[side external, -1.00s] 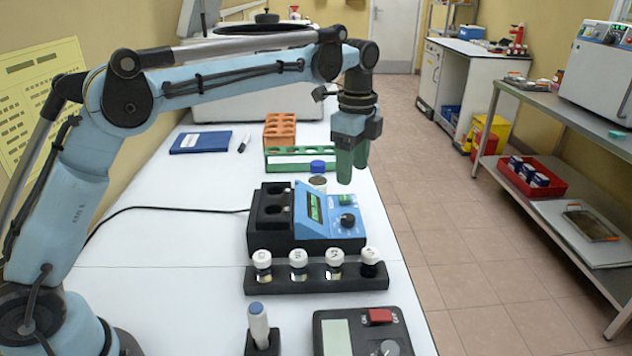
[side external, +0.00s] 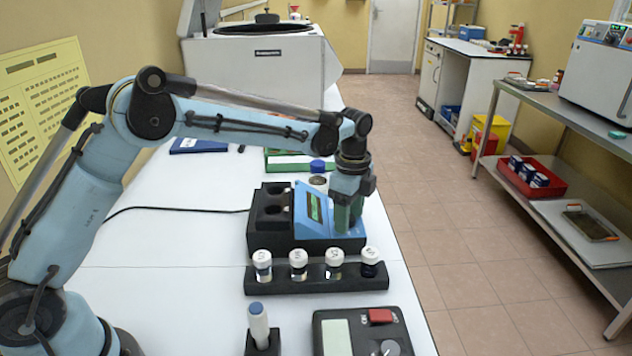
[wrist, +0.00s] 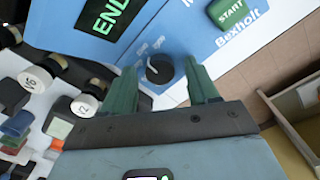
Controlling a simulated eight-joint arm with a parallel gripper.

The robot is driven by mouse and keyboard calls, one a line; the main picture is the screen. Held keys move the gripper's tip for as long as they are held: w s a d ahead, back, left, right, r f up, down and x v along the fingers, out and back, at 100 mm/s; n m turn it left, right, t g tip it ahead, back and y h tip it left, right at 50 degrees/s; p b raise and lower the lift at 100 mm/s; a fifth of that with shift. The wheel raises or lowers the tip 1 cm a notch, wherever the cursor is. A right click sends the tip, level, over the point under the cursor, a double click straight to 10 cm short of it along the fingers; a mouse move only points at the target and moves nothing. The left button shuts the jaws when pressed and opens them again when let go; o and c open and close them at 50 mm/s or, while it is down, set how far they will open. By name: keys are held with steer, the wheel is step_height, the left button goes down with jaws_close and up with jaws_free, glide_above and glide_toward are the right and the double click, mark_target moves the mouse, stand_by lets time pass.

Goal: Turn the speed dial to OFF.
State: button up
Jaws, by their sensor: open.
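In the wrist view a round black dial (wrist: 159,69) sits on the blue panel of the instrument (side external: 308,228), with small labels beside it too blurred to read. My gripper (side external: 346,226) is low over the right part of this panel and hides the dial in the side view. In the wrist view its two green fingers are apart, one on each side of the dial; I cannot tell whether they touch it. A second knob, grey (side external: 390,347), is on the black box (side external: 325,318) at the front, away from my gripper.
A black rack (side external: 290,285) with several white-capped vials stands in front of the instrument. A pen-like probe (side external: 258,325) stands in a holder at front left. The black box has a red switch (side external: 381,315). The bench's right edge is close to my gripper.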

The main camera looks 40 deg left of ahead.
steer(key=c, duration=1)
steer(key=shift+c, duration=0.2)
